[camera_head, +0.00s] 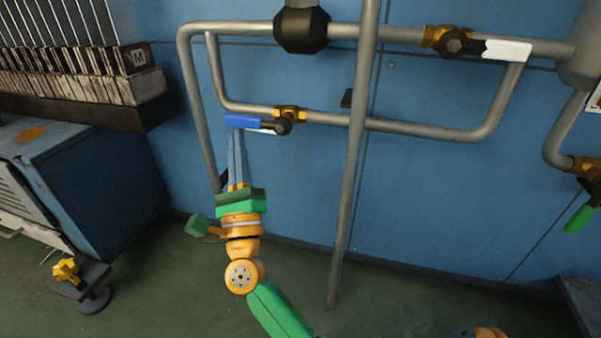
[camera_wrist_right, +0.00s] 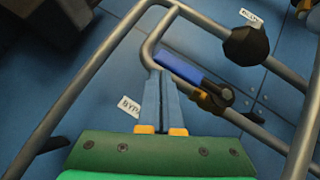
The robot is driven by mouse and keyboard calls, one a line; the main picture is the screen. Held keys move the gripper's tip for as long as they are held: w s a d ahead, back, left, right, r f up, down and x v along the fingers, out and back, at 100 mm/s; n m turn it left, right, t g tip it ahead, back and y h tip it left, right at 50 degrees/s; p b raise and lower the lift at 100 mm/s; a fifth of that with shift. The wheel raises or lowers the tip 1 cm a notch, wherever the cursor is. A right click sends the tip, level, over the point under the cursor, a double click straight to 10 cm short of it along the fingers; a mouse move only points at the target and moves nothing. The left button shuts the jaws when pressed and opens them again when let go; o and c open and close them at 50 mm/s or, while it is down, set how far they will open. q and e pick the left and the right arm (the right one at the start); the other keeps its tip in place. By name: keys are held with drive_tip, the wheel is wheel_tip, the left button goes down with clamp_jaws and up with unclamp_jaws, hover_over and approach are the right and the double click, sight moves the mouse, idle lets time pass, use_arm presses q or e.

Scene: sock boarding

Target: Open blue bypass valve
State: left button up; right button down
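The blue bypass valve handle (camera_head: 245,121) lies level along the lower pipe, pointing left from its dark hub (camera_head: 282,127) and brass body (camera_head: 290,114). In the wrist view, the blue handle (camera_wrist_right: 180,66) runs from upper left down to the brass valve. My right gripper (camera_head: 234,132) reaches up from below, fingertips at the handle's left end. In the wrist view, the right gripper's fingers (camera_wrist_right: 163,74) are together with nothing seen between them, just left of the handle. I cannot tell whether they touch it. My left gripper is not in view.
A white-handled valve (camera_head: 507,50) sits on the upper pipe, and a green-handled valve (camera_head: 580,218) hangs at the right. A vertical pipe (camera_head: 353,180) stands right of the blue valve. A blue cabinet (camera_head: 110,190) stands at the left. A label (camera_wrist_right: 130,106) is on the wall.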

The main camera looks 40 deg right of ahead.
idle(0.4)
drive_tip(key=v, duration=0.7)
drive_tip(key=shift+p, duration=0.4)
